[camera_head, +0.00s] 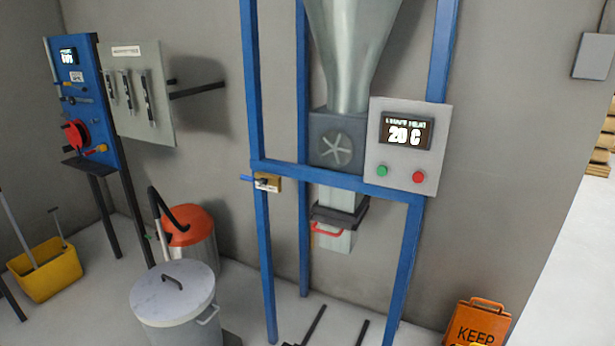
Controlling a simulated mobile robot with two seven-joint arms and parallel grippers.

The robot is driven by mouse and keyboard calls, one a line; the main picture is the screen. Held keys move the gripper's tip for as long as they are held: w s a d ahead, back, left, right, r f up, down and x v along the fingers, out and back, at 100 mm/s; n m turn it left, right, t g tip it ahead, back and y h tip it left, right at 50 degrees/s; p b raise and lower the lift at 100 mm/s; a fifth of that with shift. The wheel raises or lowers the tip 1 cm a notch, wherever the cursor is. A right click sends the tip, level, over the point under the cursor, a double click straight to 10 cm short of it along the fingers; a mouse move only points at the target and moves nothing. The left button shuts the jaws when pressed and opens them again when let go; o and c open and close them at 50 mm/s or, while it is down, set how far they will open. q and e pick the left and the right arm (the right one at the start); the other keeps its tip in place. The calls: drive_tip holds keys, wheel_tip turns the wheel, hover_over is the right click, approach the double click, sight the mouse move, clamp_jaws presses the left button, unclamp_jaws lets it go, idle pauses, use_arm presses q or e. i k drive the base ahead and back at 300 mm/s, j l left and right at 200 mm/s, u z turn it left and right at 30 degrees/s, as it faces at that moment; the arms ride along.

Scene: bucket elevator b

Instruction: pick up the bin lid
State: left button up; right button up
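The bin lid (150,295) is a round, pale grey, scuffed disc with a dark arched handle (172,279) on top. It lies flat on the grey metal bin (185,334) at the lower left and covers its opening. The bin has a side handle on its right, and its lower part is cut off by the picture's bottom edge. Neither of my grippers shows in the head view.
An orange-topped vacuum (188,226) with a dark hose stands close behind the bin. The blue hopper frame (263,250) rises to its right. A yellow mop bucket (45,272) is at left, an orange sign (476,322) at lower right. Dark bars lie low at bottom centre.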

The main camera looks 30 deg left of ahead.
sight(170, 290)
drive_tip(key=u, duration=2.1)
drive_tip(key=i+j, duration=0.15)
drive_tip(key=i, duration=0.2)
drive_tip(key=i+j+u, duration=0.15)
drive_tip(key=i, duration=0.25)
